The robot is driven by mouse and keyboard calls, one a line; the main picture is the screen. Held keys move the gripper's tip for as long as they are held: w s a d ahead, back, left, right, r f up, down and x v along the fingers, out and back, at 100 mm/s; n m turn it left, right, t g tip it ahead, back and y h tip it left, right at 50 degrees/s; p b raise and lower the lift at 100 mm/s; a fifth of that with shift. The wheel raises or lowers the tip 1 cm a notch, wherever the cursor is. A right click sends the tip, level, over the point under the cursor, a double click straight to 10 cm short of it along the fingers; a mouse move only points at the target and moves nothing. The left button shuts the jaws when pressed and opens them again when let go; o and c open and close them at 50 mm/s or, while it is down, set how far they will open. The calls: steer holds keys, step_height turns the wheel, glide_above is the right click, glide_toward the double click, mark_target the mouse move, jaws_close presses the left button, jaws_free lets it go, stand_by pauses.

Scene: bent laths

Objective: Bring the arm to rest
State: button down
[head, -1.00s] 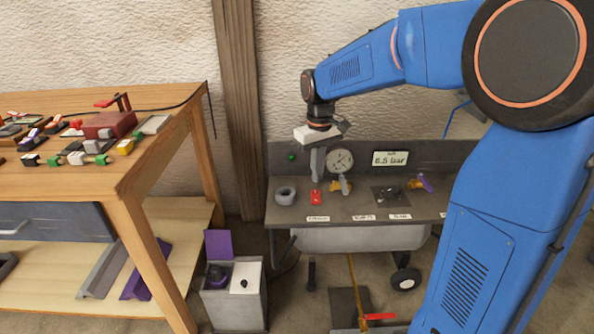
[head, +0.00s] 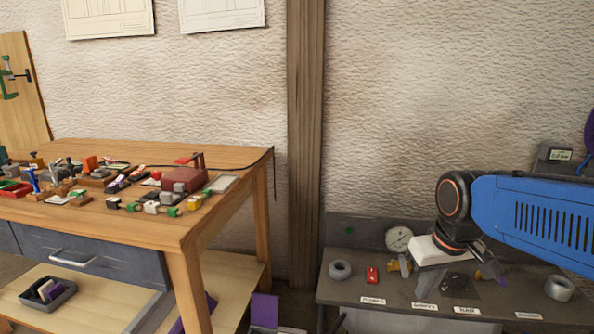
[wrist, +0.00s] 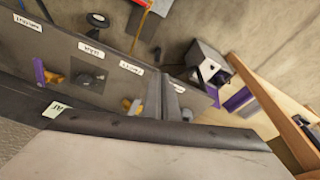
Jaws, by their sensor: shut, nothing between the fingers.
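My gripper (head: 488,257) is at the right of the head view, on the end of my blue arm. Its white body hangs tilted over the grey bench, and the dark fingers point down to the right. The fingers are shut with nothing held. They appear to be above the bench top, apart from it, though the exact height is hard to judge. The wrist view looks down at a slant over the labelled bench panel and the floor.
The grey bench (head: 350,292) carries a grey ring (head: 340,270), a red part (head: 372,275), a gauge (head: 399,239) and another ring (head: 559,288). A wooden table (head: 230,158) crowded with small parts stands at left. A wooden post (head: 305,130) rises between them.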

steer(key=s+d+f+m+t, duration=0.1)
steer(key=s+f+t, duration=0.1)
steer(key=s, duration=0.9)
steer(key=shift+d+f+m, duration=0.3)
steer(key=shift+d+f, duration=0.1)
steer(key=shift+f, duration=0.3)
steer(key=shift+s, duration=0.1)
